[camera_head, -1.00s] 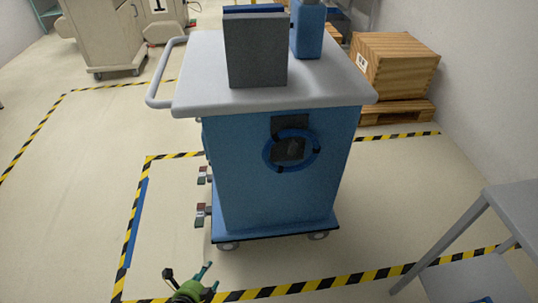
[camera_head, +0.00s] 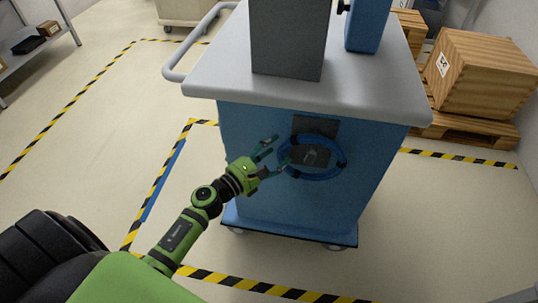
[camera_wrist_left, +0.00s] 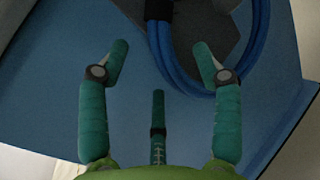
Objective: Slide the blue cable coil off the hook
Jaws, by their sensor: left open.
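The blue cable coil (camera_head: 325,177) hangs on the front panel of the blue cart (camera_head: 290,210), around a dark plate with a small hook (camera_head: 311,156). Dark ties show on the coil. My left gripper (camera_head: 277,150) is open, its fingers at the coil's left side. In the left wrist view, the open fingers (camera_wrist_left: 160,62) point toward the coil (camera_wrist_left: 172,62), whose left strand runs down between them. The fingers look apart from the strand. The hook's tip is not clear in the wrist view. My right gripper is not in view.
The cart's grey top (camera_head: 350,95) overhangs the panel and carries a grey box (camera_head: 288,40) and a blue container (camera_head: 367,25). A wooden crate (camera_head: 485,75) on a pallet stands at the right. The floor left of the cart is clear.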

